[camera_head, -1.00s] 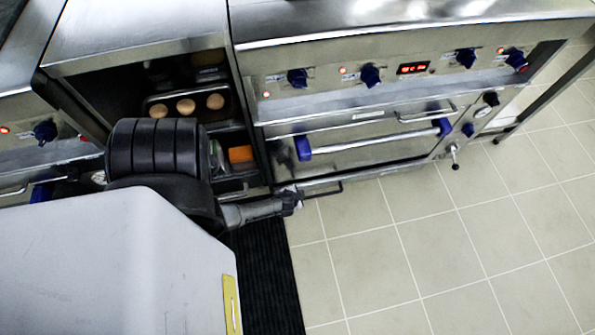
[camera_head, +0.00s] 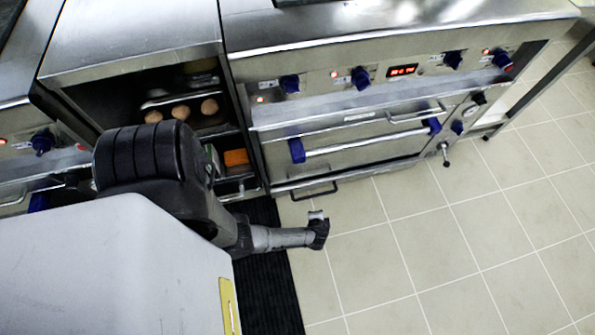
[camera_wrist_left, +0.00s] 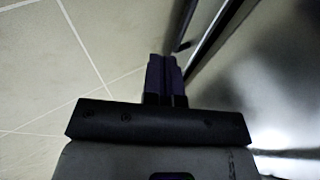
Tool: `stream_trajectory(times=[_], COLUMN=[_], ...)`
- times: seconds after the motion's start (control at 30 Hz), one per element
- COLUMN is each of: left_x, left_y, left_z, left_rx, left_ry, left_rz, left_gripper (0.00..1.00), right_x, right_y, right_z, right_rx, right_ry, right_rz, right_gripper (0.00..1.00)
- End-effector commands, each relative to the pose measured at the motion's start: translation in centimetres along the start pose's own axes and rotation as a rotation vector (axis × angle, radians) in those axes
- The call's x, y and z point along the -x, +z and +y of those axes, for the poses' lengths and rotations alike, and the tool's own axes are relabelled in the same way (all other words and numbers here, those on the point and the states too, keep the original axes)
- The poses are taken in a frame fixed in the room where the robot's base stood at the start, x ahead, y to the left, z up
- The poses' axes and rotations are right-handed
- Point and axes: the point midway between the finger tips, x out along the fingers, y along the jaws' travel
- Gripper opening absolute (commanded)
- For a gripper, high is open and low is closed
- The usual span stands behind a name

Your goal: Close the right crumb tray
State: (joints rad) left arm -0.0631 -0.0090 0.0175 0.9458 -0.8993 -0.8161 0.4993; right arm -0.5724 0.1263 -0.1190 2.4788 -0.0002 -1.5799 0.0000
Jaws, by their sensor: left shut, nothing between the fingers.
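The right crumb tray (camera_head: 350,179) is the low steel front under the right oven, with a dark bar handle (camera_head: 315,193) at its left end. I cannot tell how far it stands out. My left gripper (camera_head: 319,217) is shut and empty, over the tiled floor, just in front of that handle and apart from it in the head view. In the left wrist view its fingers (camera_wrist_left: 166,80) are together, pointing along a steel front on the right. My right gripper is not in view.
The oven door has a long bar handle with blue ends (camera_head: 365,143) above the tray. Left of it is an open cabinet with round buns on a tray (camera_head: 215,120) and an orange item (camera_head: 236,157). A black mat (camera_head: 265,270) lies below. The tiled floor (camera_head: 450,250) is clear.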

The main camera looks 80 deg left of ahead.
Motion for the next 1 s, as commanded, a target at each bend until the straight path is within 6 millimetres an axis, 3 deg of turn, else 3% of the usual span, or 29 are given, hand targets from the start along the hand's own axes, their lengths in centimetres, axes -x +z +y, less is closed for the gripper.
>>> stream_trajectory(times=[0.1, 0.37, 0.9, 1.0], left_x=[0.0, -0.1, -9.0, -9.8], left_y=[2.6, 4.7, 6.9, 7.2], left_z=[-1.1, -2.7, -4.2, -5.3], left_rx=[-0.028, -0.005, 0.005, 0.007], left_ry=[-0.098, -0.197, -0.198, -0.199], left_rz=[-0.121, -0.238, -0.241, -0.240], left_gripper=[0.00, 0.00, 0.00, 0.00], right_x=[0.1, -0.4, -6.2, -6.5], right_y=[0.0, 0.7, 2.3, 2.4], right_z=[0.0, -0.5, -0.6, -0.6], right_rx=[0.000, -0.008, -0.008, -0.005], right_ry=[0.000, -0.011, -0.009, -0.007], right_rz=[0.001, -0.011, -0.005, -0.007], right_gripper=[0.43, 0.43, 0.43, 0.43])
